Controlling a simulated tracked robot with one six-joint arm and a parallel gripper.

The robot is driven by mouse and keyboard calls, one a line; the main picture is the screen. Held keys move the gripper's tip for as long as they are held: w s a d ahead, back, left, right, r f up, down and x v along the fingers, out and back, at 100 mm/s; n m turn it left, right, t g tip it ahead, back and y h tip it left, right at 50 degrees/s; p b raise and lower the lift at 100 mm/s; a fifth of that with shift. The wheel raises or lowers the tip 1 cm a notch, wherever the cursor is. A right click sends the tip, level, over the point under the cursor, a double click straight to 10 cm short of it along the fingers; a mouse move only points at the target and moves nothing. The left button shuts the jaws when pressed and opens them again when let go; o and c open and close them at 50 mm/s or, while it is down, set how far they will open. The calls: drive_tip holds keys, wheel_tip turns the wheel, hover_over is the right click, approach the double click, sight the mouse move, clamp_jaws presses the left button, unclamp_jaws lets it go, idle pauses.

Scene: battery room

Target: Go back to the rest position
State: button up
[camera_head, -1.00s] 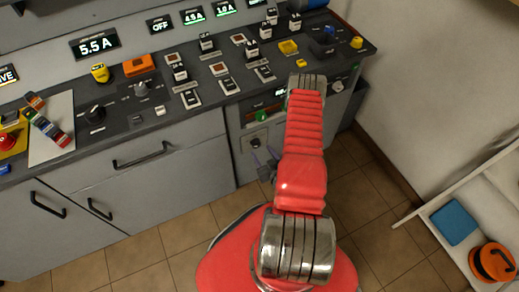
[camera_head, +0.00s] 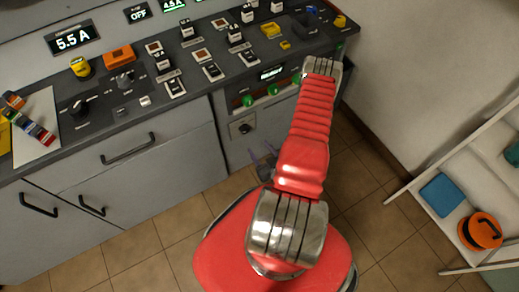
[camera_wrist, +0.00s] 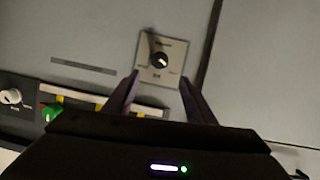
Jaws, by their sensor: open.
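My gripper (camera_head: 263,160) is low in front of the grey cabinet, partly hidden behind my red arm in the head view. In the wrist view my gripper (camera_wrist: 160,82) has its two dark fingers apart, with nothing between them. A black rotary knob (camera_wrist: 160,60) on a square metal plate is beyond the fingertips, apart from them as far as I can tell. The same knob (camera_head: 243,128) shows on the cabinet front in the head view, up and left of my gripper.
The control console (camera_head: 120,100) with switches, knobs and displays runs along the wall. Green buttons (camera_head: 248,101) sit on its front. At right a white shelf (camera_head: 462,178) holds a blue pad (camera_head: 443,194) and an orange round item (camera_head: 481,231). Tiled floor (camera_head: 150,250) in front is clear.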

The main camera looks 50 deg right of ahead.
idle(0.4)
drive_tip(key=s+a+f+m+g+y, duration=0.1)
drive_tip(key=s+a+f+g+y, duration=0.35)
drive_tip(key=s+f+g, duration=0.5)
drive_tip(key=w+r+g, duration=0.2)
drive_tip(key=r, duration=1.2)
drive_tip(key=w+r+g, duration=0.2)
drive_tip(key=r+g, duration=0.1)
drive_tip(key=r, duration=1.1)
drive_tip(key=a+r+n+t, duration=0.1)
drive_tip(key=a+r+t, duration=0.1)
drive_tip(key=a+r, duration=0.5)
drive_tip(key=w+a+r+n+t, duration=0.1)
drive_tip(key=a+r, duration=0.6)
drive_tip(key=r, duration=0.9)
drive_tip(key=a+r+n+t, duration=0.2)
drive_tip(key=a+r+t, duration=0.2)
drive_tip(key=a+r, duration=0.4)
wheel_tip(320, 180, up, 4)
drive_tip(key=shift+w+f, duration=0.15)
drive_tip(key=shift+f, duration=0.1)
